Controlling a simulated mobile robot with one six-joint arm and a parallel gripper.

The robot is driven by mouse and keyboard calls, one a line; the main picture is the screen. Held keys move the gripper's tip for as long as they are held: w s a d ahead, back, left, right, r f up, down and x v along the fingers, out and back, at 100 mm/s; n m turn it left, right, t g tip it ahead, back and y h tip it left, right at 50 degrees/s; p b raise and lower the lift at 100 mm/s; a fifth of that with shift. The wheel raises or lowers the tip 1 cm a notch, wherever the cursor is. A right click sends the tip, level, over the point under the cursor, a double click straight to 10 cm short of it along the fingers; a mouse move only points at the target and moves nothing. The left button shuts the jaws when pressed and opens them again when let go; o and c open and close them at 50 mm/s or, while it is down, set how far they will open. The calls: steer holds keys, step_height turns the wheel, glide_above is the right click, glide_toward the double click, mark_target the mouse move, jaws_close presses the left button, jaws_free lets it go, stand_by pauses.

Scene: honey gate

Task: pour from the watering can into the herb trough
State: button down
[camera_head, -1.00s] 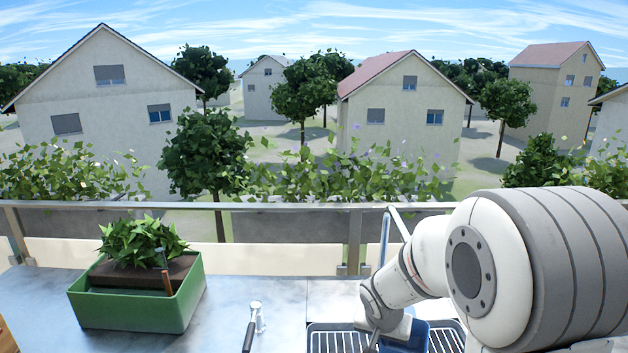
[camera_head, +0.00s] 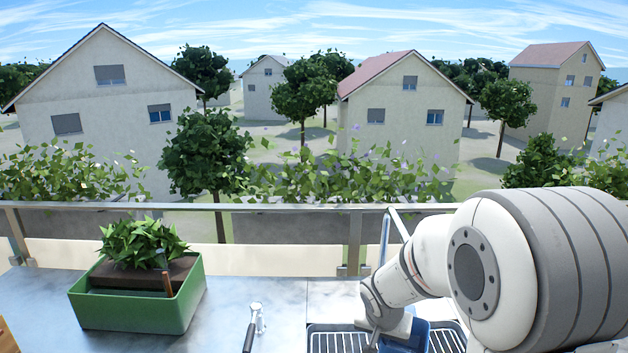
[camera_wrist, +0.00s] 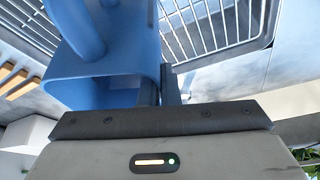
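The blue watering can (camera_head: 416,335) stands at the drip rack in the head view, mostly hidden by my arm. In the wrist view the can (camera_wrist: 95,90) is large and close, with its curved blue part at the top left. My gripper (camera_wrist: 161,85) has its two dark fingers close together at the can's right edge, with a thin strip of blue seemingly between them. It looks shut on the can. The green herb trough (camera_head: 137,312) sits on the counter at the left, holding dark soil and leafy herbs (camera_head: 140,243).
A wire rack (camera_head: 335,341) lies under and beside the can. A small tool with a dark handle (camera_head: 253,328) lies between trough and rack. A metal railing (camera_head: 280,207) runs behind the counter. A brown stake (camera_head: 167,284) stands at the trough's front.

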steer(key=shift+r+p, duration=1.55)
steer(key=shift+r, duration=1.4)
